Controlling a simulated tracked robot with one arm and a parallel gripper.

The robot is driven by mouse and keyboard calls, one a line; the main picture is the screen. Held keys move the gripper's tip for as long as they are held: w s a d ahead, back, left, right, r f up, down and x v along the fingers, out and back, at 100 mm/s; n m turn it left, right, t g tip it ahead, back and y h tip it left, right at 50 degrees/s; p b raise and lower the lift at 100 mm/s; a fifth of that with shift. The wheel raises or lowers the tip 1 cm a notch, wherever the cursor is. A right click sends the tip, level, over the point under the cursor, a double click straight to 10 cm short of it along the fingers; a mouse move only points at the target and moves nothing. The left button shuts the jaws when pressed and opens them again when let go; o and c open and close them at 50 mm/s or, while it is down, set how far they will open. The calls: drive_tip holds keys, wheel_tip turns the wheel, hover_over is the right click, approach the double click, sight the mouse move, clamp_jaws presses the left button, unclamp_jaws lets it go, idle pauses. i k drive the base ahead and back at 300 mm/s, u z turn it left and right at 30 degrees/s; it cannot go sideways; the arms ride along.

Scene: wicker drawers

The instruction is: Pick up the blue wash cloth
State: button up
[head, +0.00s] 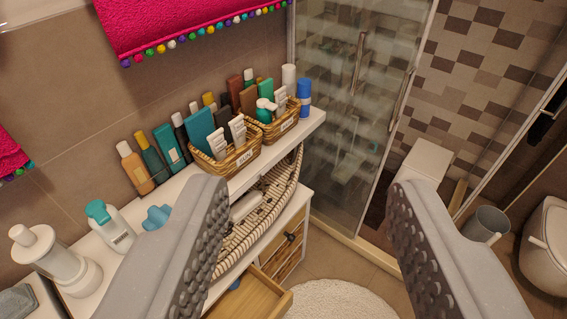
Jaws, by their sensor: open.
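My gripper (308,195) is open and empty, its two grey ribbed fingers wide apart in the foreground. I cannot surely tell a blue wash cloth. A small blue thing (157,217) lies on the white counter beside the left finger, which partly covers it. Another blue patch (235,284) shows in the open wooden drawer (262,302), mostly hidden by the left finger. Neither is touched, as far as I can see.
Wicker baskets (240,160) of bottles and a blue cylinder (304,98) stand on the white shelf (312,122). A white bottle with teal cap (112,228) and a soap dispenser (55,260) stand left. A glass shower (345,110), grey bin (486,225) and round rug (340,300) are right.

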sight(157, 217)
drive_tip(key=u, duration=0.35)
drive_tip(key=k, duration=1.05)
drive_tip(key=u, duration=0.3)
drive_tip(key=i, duration=1)
drive_tip(key=z, duration=0.45)
drive_tip(key=i, duration=0.55)
drive_tip(key=z, duration=0.5)
